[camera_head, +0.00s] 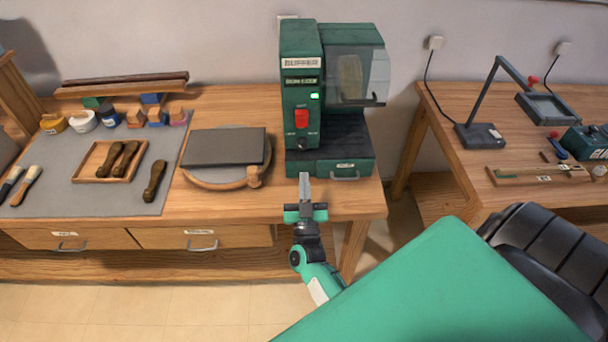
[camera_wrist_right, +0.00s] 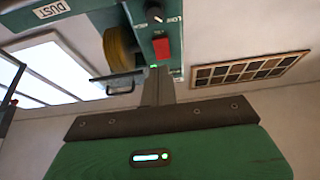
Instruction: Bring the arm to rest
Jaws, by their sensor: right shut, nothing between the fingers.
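My right gripper (camera_head: 305,178) is in front of the green buffing machine (camera_head: 300,75), with its fingers shut and empty. Its fingertips point up the picture towards the machine's base drawer (camera_head: 330,165); whether they touch it I cannot tell. The green and black right arm reaches up from the lower right, over the table's front edge. In the right wrist view the shut fingers (camera_wrist_right: 157,85) show below the machine's red switch (camera_wrist_right: 161,48). My left gripper is not in view.
A wooden workbench (camera_head: 230,205) carries a round board with a dark slab (camera_head: 224,147), a grey mat (camera_head: 100,200) and a tray of wooden-handled tools (camera_head: 105,175). A second table (camera_head: 520,195) stands right, with a lamp-like stand (camera_head: 478,135). Floor shows between the tables.

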